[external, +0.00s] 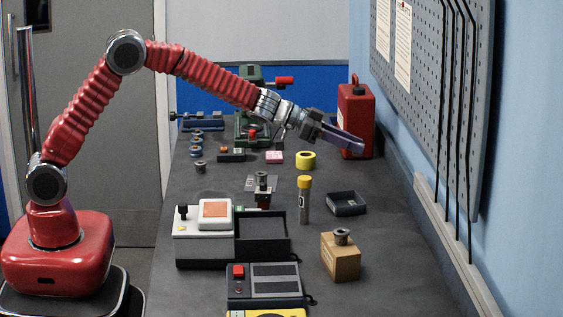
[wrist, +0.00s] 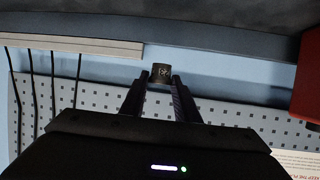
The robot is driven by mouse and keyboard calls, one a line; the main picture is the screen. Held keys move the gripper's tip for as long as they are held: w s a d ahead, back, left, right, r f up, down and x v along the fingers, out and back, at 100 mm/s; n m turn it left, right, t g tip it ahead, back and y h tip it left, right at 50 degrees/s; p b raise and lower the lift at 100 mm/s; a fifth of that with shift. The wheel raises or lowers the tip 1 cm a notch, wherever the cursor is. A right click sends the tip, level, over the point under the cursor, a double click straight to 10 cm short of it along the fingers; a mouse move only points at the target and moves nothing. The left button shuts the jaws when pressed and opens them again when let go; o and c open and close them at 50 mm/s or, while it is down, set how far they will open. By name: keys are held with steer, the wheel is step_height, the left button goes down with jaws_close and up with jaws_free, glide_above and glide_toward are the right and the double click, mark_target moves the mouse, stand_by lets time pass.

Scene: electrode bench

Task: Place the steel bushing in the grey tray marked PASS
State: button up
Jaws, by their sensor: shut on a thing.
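My gripper (external: 358,146) is held out over the far right of the bench, high above it. In the wrist view its fingers (wrist: 161,80) are shut on a small dark block-like thing (wrist: 161,71) with a pale mark; I cannot tell what it is. A grey metal bushing (external: 342,235) stands on a cardboard box (external: 341,262), below my gripper and nearer the camera. Similar metal pieces stand on a small stand (external: 262,177) and at the left (external: 200,167). A small dark grey tray (external: 346,210) lies right of centre, empty; I read no PASS mark on it.
A larger dark open bin (external: 263,253) sits beside a white device (external: 203,249). A red can (external: 356,122) stands close to my gripper. The pegboard wall (external: 431,90) borders the right. Bench right of the small tray is clear.

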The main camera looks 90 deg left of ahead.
stand_by(0.4)
glide_above(349, 202)
step_height(349, 202, down, 6)
steer(key=shift+a, duration=0.15)
steer(key=shift+f, duration=0.15)
steer(key=shift+f, duration=1.85)
steer(key=shift+f, duration=0.6)
steer(key=o, duration=1.1)
steer(key=shift+r, duration=0.1)
